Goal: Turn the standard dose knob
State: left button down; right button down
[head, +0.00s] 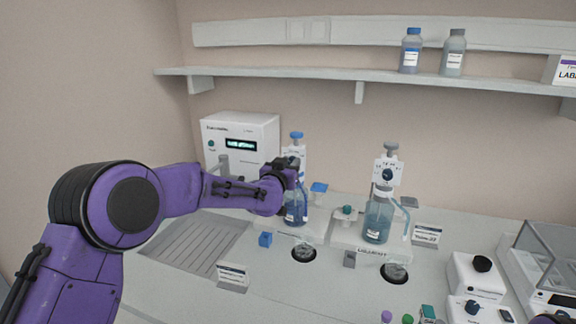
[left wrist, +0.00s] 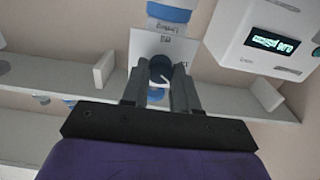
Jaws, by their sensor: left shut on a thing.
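The left bottle dispenser has a blue cap (head: 296,135), a pale head plate and a bottle of blue liquid (head: 296,212). My left gripper (head: 291,164) is at its head and hides most of the front there. In the left wrist view, the gripper (left wrist: 160,88) has its fingers on both sides of a round dark blue dose knob (left wrist: 161,68) on a white plate, shut on it. The plate's lettering is too small to read. A second dispenser to the right carries a similar dark knob (head: 387,174) above its bottle (head: 377,222). My right gripper is not in view.
A white instrument (head: 240,140) with a lit display stands behind my left arm. A grooved drain tray (head: 195,245) lies left. A shelf (head: 300,76) with bottles runs above.

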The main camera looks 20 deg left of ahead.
pick_arm(q)
jog(key=shift+m+b, duration=1.15)
jog(key=shift+m, duration=2.15)
jog(key=shift+d, duration=0.1)
jog(key=c, duration=0.9)
grip_release()
jog(key=shift+o, duration=0.2)
